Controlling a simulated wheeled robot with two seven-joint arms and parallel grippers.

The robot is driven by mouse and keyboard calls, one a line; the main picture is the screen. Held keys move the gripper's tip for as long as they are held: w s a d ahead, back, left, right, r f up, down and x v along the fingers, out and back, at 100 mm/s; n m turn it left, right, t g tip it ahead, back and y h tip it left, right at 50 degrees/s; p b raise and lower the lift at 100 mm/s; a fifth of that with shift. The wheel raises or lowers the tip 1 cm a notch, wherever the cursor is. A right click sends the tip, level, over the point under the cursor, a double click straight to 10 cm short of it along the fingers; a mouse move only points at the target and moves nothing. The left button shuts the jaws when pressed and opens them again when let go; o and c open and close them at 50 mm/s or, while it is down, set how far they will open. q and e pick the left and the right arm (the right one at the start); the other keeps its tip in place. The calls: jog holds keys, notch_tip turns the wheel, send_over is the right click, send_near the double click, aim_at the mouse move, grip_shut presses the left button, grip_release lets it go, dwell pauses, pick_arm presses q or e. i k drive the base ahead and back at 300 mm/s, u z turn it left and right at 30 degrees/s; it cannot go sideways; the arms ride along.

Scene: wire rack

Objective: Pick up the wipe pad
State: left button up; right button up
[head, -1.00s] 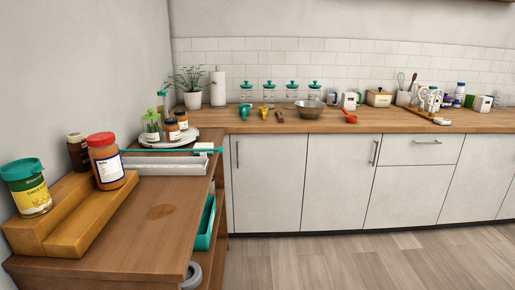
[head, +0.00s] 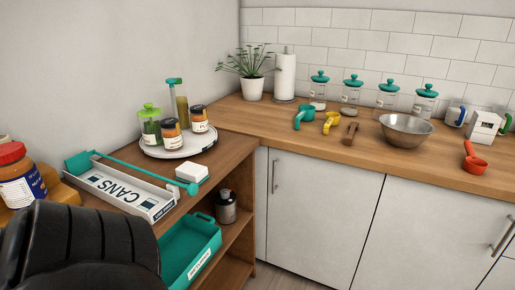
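A teal bar (head: 150,173) runs along the tray and ends beside the block. Neither gripper shows in the head view. A dark part of my own body fills the lower left corner and hides part of the shelf top.
A round white turntable (head: 180,148) with jars and a bottle stands behind the block. A peanut-butter-style jar (head: 20,178) stands at the left. A teal bin (head: 190,252) sits on the shelf below. The counter holds a steel bowl (head: 406,130) and measuring scoops.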

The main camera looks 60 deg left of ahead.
aim_at(189, 172)
jog(key=i, duration=1.2)
jog(key=u, duration=3.2)
